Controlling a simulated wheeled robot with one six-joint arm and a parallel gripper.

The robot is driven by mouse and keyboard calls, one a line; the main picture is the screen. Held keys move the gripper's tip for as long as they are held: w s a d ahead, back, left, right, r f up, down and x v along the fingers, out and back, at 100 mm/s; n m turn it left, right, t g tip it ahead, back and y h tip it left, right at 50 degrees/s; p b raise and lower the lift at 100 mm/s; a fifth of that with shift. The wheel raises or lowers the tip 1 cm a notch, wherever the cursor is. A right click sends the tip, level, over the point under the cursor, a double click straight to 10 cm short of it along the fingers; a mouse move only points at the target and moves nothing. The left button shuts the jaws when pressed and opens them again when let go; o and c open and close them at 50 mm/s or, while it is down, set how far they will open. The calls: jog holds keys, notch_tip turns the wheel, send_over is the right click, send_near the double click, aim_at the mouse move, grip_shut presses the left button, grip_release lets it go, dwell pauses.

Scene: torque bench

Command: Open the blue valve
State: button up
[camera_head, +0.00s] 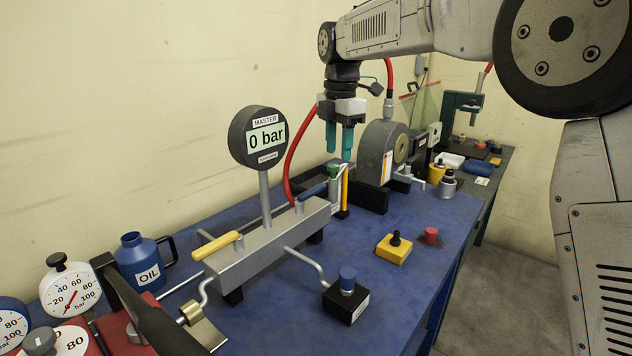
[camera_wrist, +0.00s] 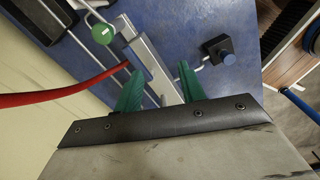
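A grey manifold block (camera_head: 265,245) lies on the blue bench mat. A blue valve lever (camera_head: 312,191) sits near its far end and lies roughly along the block. In the wrist view the blue lever (camera_wrist: 139,62) shows just ahead of the fingers. A yellow lever (camera_head: 216,245) is at the near end. A black block with a blue knob (camera_head: 347,279) stands at the front, joined by a pipe. My gripper (camera_head: 339,141) points down above the manifold's far end. Its teal fingers are apart with nothing between them; they also show in the wrist view (camera_wrist: 160,86).
A gauge reading 0 bar (camera_head: 266,137) rises from the manifold. A red hose (camera_head: 298,155) runs close left of my gripper. A grey round machine (camera_head: 382,150) stands behind.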

aim_at(316, 187)
jog(key=w+a+f+n, duration=0.2)
jog(key=a, duration=0.1)
jog(key=w+a+f+n, duration=0.1)
jog(key=a, duration=0.1)
jog(key=shift+w, duration=0.3)
jog(key=shift+w+a+f+n, duration=0.1)
jog(key=shift+a+f+n, duration=0.1)
jog(key=shift+f+n, duration=0.1)
notch_tip(316, 187, down, 7)
jog(key=shift+d+f, duration=0.1)
grip_shut()
